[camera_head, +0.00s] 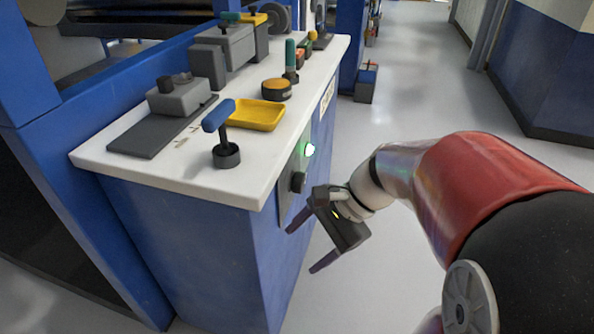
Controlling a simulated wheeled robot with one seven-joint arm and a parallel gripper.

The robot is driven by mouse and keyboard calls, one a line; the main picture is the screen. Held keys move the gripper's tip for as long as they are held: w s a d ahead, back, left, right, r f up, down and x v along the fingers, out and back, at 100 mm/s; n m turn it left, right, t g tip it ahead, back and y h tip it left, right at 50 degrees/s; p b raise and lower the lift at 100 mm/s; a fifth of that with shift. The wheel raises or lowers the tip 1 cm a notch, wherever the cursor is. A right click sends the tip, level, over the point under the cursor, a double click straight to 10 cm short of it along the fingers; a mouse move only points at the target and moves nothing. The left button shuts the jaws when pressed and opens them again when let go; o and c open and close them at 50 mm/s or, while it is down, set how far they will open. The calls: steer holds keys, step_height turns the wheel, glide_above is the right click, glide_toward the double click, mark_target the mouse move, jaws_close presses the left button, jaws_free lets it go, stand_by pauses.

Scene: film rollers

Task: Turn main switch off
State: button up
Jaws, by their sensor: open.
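A grey switch panel (285,204) is set on the right side face of the blue cabinet, just below the white top. A dark round knob (298,182), likely the main switch, sticks out from it. A small lamp (310,150) on the panel glows green-white above the knob. My gripper (308,248) is open and empty, just in front of and below the knob, with its fingers spread toward the cabinet face. It appears apart from the knob. The knob's exact turn angle is too small to tell.
The white worktop (180,172) bears a blue-handled lever (225,135), a yellow tray (257,115), an orange-black round button (277,90) and several grey blocks. A small box (366,85) stands farther back.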

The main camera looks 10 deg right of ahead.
steer(key=w+d+m+t+y, duration=0.2)
steer(key=w+m+y, duration=0.3)
steer(key=w+m, duration=0.15)
steer(key=m+t+y+b, duration=0.1)
steer(key=m+t+y, duration=0.2)
steer(key=m+t, duration=0.45)
glide_toward(305, 183)
steer(key=a+m+g, duration=0.1)
steer(key=x, duration=0.5)
steer(key=r+b+x, duration=0.1)
steer(key=x, duration=0.2)
steer(key=shift+w, duration=0.35)
steer(key=shift+c, duration=0.3)
steer(key=c, duration=0.9)
